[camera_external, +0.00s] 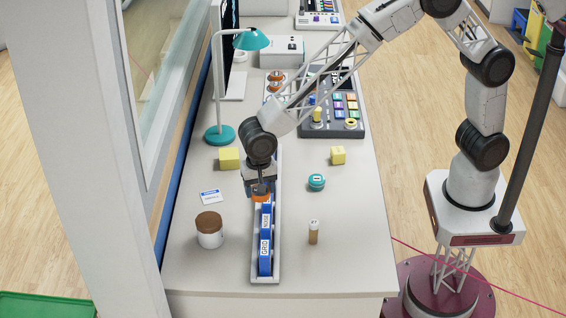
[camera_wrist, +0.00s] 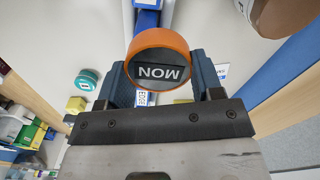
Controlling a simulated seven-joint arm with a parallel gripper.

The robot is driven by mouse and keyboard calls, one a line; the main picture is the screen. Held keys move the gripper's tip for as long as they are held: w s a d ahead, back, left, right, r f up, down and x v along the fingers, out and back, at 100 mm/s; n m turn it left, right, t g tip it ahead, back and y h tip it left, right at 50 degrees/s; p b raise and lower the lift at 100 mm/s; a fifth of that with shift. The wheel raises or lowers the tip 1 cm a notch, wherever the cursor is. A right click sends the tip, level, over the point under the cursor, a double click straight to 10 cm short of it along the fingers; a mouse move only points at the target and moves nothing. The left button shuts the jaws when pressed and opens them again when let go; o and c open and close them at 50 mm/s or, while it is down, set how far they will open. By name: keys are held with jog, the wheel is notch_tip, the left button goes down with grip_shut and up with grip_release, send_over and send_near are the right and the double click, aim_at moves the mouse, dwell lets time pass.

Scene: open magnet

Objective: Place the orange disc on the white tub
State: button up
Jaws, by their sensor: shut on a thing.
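Whether the disc touches the tray is hard to tell. The white tub (camera_external: 210,239) with a brown lid stands upright to the lower left of my gripper. Its brown top (camera_wrist: 285,14) shows partly at the wrist view's upper right.
The long grey tray (camera_external: 266,279) holds blue labelled blocks. A card (camera_external: 210,196) lies behind the tub. A teal lamp (camera_external: 219,134) stands at the back left.

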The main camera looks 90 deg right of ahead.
send_over(208, 219)
jog(key=shift+d+f, duration=0.1)
jog(key=shift+f, duration=0.65)
dwell(0.5)
jog(key=shift+f, duration=1.75)
jog(key=shift+f, duration=0.15)
jog(key=o, duration=0.9)
jog(key=shift+o, duration=0.2)
jog(key=shift+r, duration=0.2)
notch_tip(208, 219, up, 12)
